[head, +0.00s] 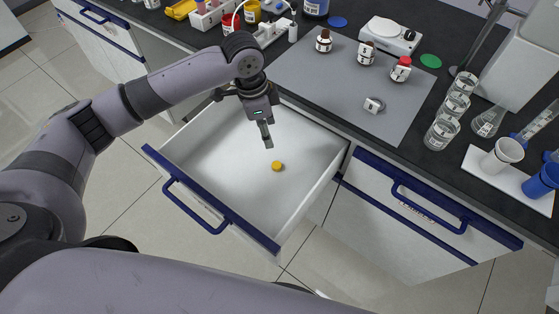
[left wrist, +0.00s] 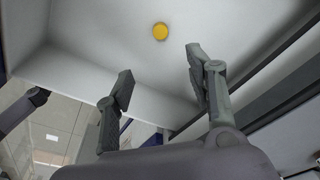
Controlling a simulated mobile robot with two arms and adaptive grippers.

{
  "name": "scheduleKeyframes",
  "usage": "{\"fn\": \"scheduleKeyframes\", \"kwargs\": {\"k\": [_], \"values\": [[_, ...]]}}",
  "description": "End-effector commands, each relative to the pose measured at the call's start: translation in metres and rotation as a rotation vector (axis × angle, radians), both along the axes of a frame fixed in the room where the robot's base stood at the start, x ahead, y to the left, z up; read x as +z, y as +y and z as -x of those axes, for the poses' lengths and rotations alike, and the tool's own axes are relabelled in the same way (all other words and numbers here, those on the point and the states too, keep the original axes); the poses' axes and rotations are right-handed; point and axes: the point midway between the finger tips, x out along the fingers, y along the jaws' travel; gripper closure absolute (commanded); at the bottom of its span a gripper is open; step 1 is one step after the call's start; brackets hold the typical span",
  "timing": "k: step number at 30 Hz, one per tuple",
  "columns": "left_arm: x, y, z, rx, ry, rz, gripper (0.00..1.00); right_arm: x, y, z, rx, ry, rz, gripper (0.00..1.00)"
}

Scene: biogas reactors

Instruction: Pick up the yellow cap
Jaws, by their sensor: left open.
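The yellow cap (head: 277,166) lies on the white floor of the open drawer (head: 215,165), toward its right side. It also shows in the left wrist view (left wrist: 160,32), beyond the fingertips and roughly between them. My left gripper (head: 267,143) is over the drawer, pointing down, just up and left of the cap in the head view. In the left wrist view my left gripper (left wrist: 160,75) has its two fingers spread apart with nothing between them. The cap is apart from both fingers. My right gripper is not in view.
The drawer's blue front edge and handle (head: 195,207) face the near left. The drawer is otherwise empty around the cap.

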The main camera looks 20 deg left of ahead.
Motion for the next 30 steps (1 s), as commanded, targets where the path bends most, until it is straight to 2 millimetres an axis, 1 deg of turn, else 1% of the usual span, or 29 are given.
{"fn": "scheduleKeyframes", "kwargs": {"k": [1,6,9,12,15,18,21,23,30], "values": [[-0.010,-0.001,0.001,-0.001,0.005,-0.001,0.50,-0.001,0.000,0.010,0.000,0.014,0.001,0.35],[-0.046,-0.006,-0.001,-0.001,0.006,-0.001,0.50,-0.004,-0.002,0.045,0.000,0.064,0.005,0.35],[-0.068,-0.009,-0.003,0.001,0.004,-0.001,0.50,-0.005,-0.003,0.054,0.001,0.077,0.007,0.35],[-0.087,-0.012,-0.004,-0.001,0.003,-0.001,0.50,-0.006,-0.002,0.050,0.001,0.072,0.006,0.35],[-0.101,-0.014,-0.006,0.000,0.001,0.000,0.50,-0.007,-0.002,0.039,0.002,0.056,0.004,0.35],[-0.110,-0.015,-0.006,0.000,0.001,0.000,0.50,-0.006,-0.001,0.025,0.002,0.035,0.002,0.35],[-0.114,-0.016,-0.007,-0.001,0.001,-0.001,0.50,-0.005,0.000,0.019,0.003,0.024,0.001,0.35],[-0.120,-0.016,-0.008,0.000,0.002,0.000,0.50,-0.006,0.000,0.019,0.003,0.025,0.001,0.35],[-0.155,-0.018,-0.012,0.000,0.002,-0.001,0.50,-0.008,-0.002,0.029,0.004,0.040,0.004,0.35]]}}
